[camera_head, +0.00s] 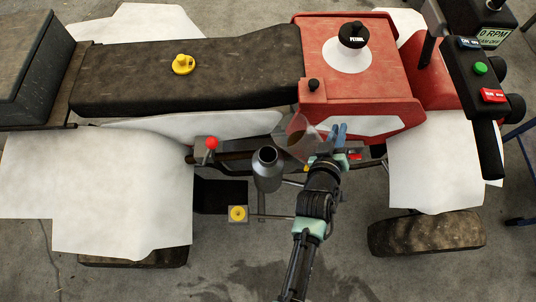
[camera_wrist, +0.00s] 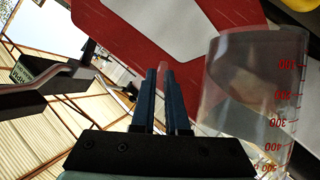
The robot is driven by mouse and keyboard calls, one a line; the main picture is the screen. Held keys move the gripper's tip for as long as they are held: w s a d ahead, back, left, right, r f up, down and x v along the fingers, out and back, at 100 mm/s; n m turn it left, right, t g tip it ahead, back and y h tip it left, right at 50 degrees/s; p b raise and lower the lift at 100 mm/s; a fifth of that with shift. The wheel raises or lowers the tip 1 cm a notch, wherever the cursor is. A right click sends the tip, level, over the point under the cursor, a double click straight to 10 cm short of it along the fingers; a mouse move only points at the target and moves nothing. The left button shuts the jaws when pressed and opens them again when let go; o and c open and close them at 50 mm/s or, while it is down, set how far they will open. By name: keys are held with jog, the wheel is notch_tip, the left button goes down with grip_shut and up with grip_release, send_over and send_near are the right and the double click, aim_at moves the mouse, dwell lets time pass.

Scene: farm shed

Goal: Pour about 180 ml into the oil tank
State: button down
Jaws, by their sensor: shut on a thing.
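A clear measuring jug (camera_head: 313,150) with brown liquid in it is held above the near side of the red quad bike. It looks tilted toward the left. Its red scale, from 100 to 500, shows in the wrist view (camera_wrist: 250,105), upside down there. My gripper (camera_head: 339,133) is at the jug's right side, its blue fingers (camera_wrist: 163,98) closed at the jug's handle, which is mostly hidden. The grey oil tank (camera_head: 267,178) has an open dark neck, just left of and below the jug. No stream of liquid can be made out.
A yellow cap (camera_head: 183,65) lies on the black seat (camera_head: 235,62). A red-knobbed lever (camera_head: 211,144) stands left of the tank. A black petrol cap (camera_head: 353,36) sits on the red bodywork. A control box (camera_head: 480,72) with green and red buttons is at the right.

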aim_at(310, 142)
jog(key=a+r+n+h+b, duration=0.1)
jog(key=b, duration=0.4)
jog(key=shift+a+n, duration=0.25)
jog(key=shift+n, duration=0.15)
jog(key=shift+r+p, duration=0.25)
jog(key=shift+p, duration=0.15)
jog(key=shift+a, duration=0.1)
jog(key=shift+w+a+r+n+h+b, duration=0.2)
jog(key=shift+a+n+h+b, duration=0.15)
jog(key=shift+n+b, duration=0.35)
jog(key=shift+w+a+r+n+h+b, duration=0.1)
jog(key=shift+a+r+n+h+b, duration=0.25)
jog(key=shift+b, duration=0.55)
jog(key=shift+s+d+f, duration=0.1)
jog(key=shift+s+d, duration=0.05)
jog(key=shift+d, duration=0.25)
jog(key=shift+a+n+t+h+b, duration=0.35)
jog(key=shift+n+b, duration=0.3)
jog(key=shift+b, duration=0.15)
dwell(0.9)
jog(key=shift+w+a+r+n+h+b, duration=0.1)
jog(key=shift+w+a+n+h+b, duration=0.05)
jog(key=shift+a+n+b, duration=0.3)
jog(key=shift+w+a+r+n+h+b, duration=0.15)
jog(key=shift+a+n+b, duration=0.1)
jog(key=shift+a+b, duration=0.2)
dwell(1.3)
jog(key=shift+f, duration=0.15)
